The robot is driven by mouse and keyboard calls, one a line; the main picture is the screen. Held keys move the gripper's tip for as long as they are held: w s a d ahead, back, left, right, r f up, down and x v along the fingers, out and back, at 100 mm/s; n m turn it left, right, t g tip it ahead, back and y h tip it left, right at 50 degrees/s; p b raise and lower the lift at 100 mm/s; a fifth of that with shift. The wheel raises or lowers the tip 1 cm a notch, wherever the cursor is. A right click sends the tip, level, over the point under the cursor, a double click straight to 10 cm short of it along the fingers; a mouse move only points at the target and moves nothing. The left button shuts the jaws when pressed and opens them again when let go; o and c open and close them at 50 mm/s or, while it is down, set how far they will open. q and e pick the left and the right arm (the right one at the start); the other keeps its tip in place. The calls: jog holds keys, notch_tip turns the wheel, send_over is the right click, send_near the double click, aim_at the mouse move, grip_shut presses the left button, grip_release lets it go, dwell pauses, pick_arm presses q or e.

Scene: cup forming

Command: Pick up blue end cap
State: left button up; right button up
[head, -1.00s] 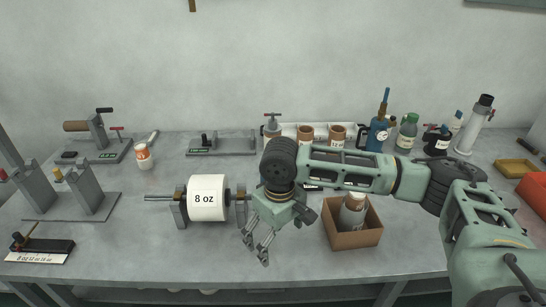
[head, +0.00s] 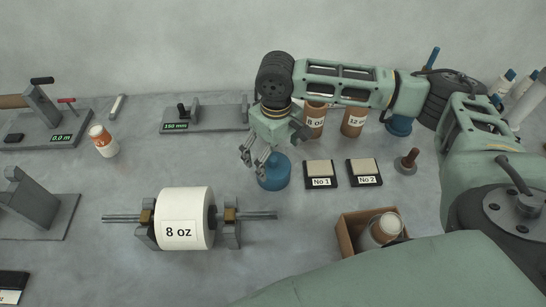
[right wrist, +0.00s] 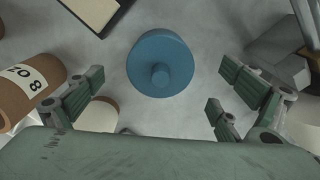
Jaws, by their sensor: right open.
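The blue end cap (head: 274,174) sits on the grey table behind the white 8 oz roll, below my right gripper in the head view. In the right wrist view the blue end cap (right wrist: 160,63) is a round disc with a small knob at its centre. My right gripper (head: 258,162) is open and points down over it, its fingers partly in front of the cap. In the right wrist view the fingers (right wrist: 158,108) stand wide apart on both sides, not touching the cap. My left gripper is not in view.
The white 8 oz roll (head: 184,220) lies on a stand in front. Pads No 1 (head: 320,171) and No 2 (head: 364,170) lie right of the cap. Brown cups (head: 315,117) stand behind. A gauge (head: 205,117) is at back left.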

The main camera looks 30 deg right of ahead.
aim_at(274, 167)
jog(key=shift+s+a+f, duration=0.15)
jog(key=shift+s+f, duration=0.15)
jog(key=shift+f, duration=0.45)
jog(key=f, duration=0.2)
jog(key=w+f+p, duration=0.1)
jog(key=f, duration=0.1)
jog(key=shift+w+d+f, duration=0.15)
jog(key=shift+d+f, duration=0.05)
jog(key=shift+f, duration=0.3)
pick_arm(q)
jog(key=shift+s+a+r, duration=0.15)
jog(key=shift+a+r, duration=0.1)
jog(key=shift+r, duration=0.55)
pick_arm(e)
jog(key=shift+a, duration=0.1)
jog(key=c, duration=0.7)
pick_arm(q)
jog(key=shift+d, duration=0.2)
pick_arm(e)
jog(key=c, duration=0.4)
jog(key=shift+o, duration=0.2)
